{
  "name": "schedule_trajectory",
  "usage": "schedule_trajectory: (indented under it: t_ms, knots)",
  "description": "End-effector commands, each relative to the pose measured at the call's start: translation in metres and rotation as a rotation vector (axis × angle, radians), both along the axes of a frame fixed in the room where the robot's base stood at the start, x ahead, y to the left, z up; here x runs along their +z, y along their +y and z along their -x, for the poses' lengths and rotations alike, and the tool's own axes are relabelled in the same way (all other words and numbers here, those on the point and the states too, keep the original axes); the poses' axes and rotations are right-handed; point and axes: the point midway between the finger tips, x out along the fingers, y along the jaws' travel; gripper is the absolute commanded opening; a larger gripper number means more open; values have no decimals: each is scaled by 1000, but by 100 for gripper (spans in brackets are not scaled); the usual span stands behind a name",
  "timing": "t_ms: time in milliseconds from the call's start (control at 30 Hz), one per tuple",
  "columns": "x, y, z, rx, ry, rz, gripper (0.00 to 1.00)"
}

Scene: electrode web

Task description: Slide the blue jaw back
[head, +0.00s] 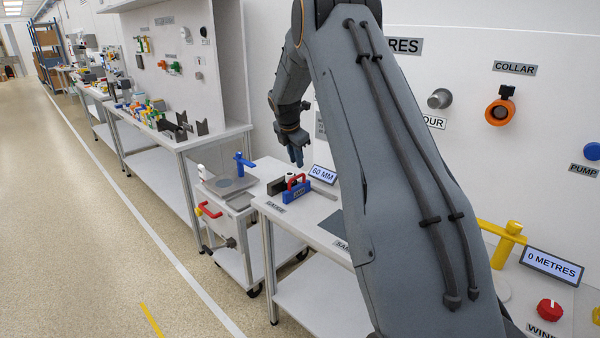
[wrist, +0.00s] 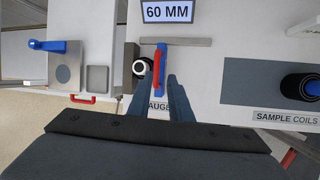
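The blue jaw (head: 297,192) sits on the bench with a red handle (head: 297,181) on top of it. In the wrist view the blue jaw (wrist: 161,88) lies below a grey bar (wrist: 176,42), with the red handle (wrist: 157,73) along it. The fingers hide part of the jaw's near end and the "GAUGE" label.
A "60 MM" display (wrist: 168,11) stands behind the bar. A dark block with a white-rimmed roll (wrist: 141,67) is left of the jaw. A grey mat (wrist: 255,80) with a dark coil (wrist: 299,85) lies right. A cart with a blue handle (head: 243,162) stands left.

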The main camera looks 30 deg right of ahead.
Motion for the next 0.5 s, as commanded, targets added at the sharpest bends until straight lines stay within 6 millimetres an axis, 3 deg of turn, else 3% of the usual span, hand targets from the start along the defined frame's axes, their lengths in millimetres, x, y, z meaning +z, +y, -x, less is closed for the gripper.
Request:
schedule_trajectory:
  t_ms: [267,500]
  knots:
    - [-13,-16,-16,71,17,40,19]
    - [-45,-26,-26,70,17,39,19]
